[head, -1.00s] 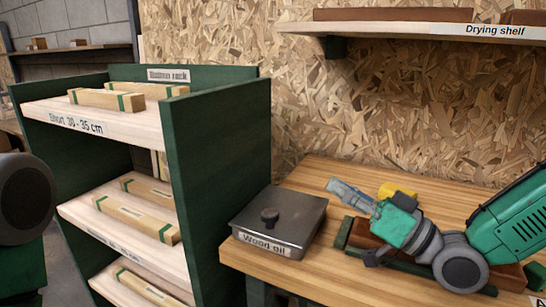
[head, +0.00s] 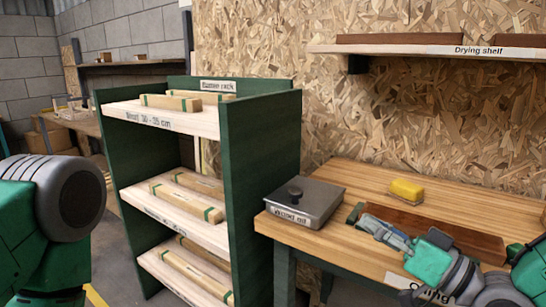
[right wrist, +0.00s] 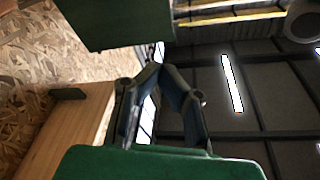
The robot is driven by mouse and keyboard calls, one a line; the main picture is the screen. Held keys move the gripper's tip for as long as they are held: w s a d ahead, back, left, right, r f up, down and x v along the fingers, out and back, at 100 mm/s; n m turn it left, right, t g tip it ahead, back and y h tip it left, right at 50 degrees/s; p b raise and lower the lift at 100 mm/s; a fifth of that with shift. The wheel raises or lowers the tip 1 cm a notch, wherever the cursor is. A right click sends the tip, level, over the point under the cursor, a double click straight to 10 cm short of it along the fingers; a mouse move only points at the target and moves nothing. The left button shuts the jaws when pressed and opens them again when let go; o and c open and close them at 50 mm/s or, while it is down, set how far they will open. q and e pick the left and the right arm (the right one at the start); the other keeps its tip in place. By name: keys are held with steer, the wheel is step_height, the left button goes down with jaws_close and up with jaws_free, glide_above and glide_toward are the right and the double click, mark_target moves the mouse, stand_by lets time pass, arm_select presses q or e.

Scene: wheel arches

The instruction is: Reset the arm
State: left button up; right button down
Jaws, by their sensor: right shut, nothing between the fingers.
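My right gripper (head: 388,236) is over the front right of the wooden workbench, with its fingers pointing left. It is shut and empty. In the right wrist view its fingertips (right wrist: 155,72) meet, with nothing between them. My left arm shows at the left edge of the head view, but its gripper is out of sight.
A green rack (head: 260,160) with several wood pieces on its shelves stands left of the workbench (head: 345,185). On the bench are a Wood oil tin (head: 318,200), a yellow sponge (head: 406,190) and a long brown board (head: 455,232). A Drying shelf (head: 430,51) is on the wall above.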

steer(key=s+f+m+g+h+p, duration=0.1)
steer(key=s+f+g+h, duration=0.25)
steer(key=f, duration=0.75)
steer(key=s+f+m+g+h, duration=0.2)
steer(key=s+f+h, duration=0.15)
steer(key=f, duration=0.75)
steer(key=s+d+f+g+h, duration=0.4)
steer(key=s+f, duration=0.3)
steer(key=s, duration=0.3)
steer(key=s+d+f+g+h+p, duration=0.1)
steer(key=s+d+f+g+h, duration=0.3)
steer(key=s, duration=0.7)
steer(key=d+f, duration=0.2)
steer(key=d, duration=0.1)
steer(key=shift+f+m, duration=0.3)
steer(key=shift+f, duration=0.1)
steer(key=shift+d, duration=0.1)
